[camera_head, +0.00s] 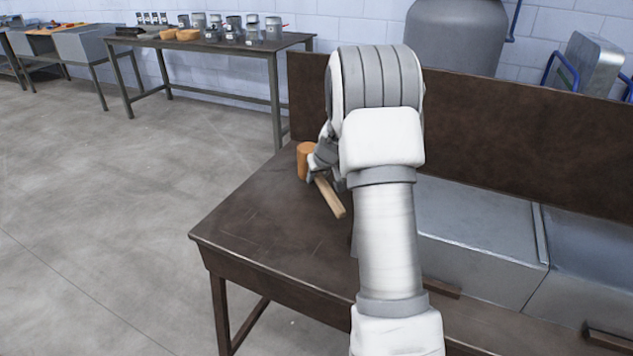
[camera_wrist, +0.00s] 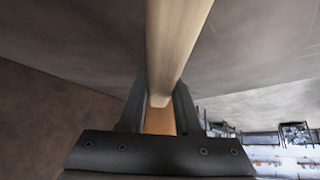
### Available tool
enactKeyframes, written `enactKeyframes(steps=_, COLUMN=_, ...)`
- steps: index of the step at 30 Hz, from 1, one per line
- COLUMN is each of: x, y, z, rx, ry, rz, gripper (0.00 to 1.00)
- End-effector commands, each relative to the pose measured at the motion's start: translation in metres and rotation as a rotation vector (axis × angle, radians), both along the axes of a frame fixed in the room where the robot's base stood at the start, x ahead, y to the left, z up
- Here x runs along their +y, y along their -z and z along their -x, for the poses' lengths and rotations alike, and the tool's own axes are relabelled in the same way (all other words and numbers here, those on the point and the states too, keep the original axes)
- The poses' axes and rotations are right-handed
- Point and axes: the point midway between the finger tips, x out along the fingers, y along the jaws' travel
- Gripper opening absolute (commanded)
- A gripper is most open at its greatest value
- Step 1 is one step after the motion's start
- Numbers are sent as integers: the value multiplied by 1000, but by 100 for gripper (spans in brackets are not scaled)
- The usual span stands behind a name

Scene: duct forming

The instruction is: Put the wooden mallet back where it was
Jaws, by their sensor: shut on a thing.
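The wooden mallet has an orange-brown head (camera_head: 306,158) and a pale wooden handle (camera_head: 331,198). My gripper (camera_head: 314,172) is shut on the handle close to the head, over the left part of the dark brown workbench (camera_head: 262,212). The handle points down and to the right in the head view. In the wrist view the handle (camera_wrist: 176,45) runs up between the two dark fingers of my gripper (camera_wrist: 158,103). I cannot tell whether the mallet touches the bench top. My arm hides part of the bench.
A grey metal sheet or box (camera_head: 470,222) lies on the bench right of my arm. A dark upright board (camera_head: 520,130) runs along the back. A farther table (camera_head: 225,45) holds several small containers. The bench's left front is clear.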

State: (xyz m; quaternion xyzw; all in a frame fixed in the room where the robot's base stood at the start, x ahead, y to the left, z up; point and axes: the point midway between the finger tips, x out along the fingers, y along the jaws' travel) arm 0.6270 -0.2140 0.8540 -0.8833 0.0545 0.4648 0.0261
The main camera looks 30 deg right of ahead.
Motion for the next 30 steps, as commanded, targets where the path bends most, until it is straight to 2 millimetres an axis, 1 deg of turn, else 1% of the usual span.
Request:
enactKeyframes(steps=1, x=-1, y=5, z=-1, rx=-5, ry=2, rz=2, gripper=0)
enactKeyframes(steps=2, x=0, y=7, z=-1, rx=-5, ry=1, rz=1, gripper=0)
enactKeyframes(steps=9, x=0, y=6, z=-1, rx=-6, ry=1, rz=2, gripper=0)
enactKeyframes(steps=13, x=0, y=10, z=-1, rx=-6, ry=1, rz=2, gripper=0)
enactKeyframes(steps=14, x=0, y=10, z=-1, rx=-2, ry=0, rz=0, gripper=38)
enactKeyframes(steps=15, x=0, y=10, z=-1, rx=-2, ry=0, rz=0, gripper=45)
enactKeyframes(steps=18, x=0, y=10, z=-1, rx=-2, ry=0, rz=0, gripper=62)
enactKeyframes(steps=26, x=0, y=10, z=-1, rx=-2, ry=0, rz=0, gripper=62)
enactKeyframes(steps=30, x=0, y=5, z=0, rx=-2, ry=0, rz=0, gripper=62)
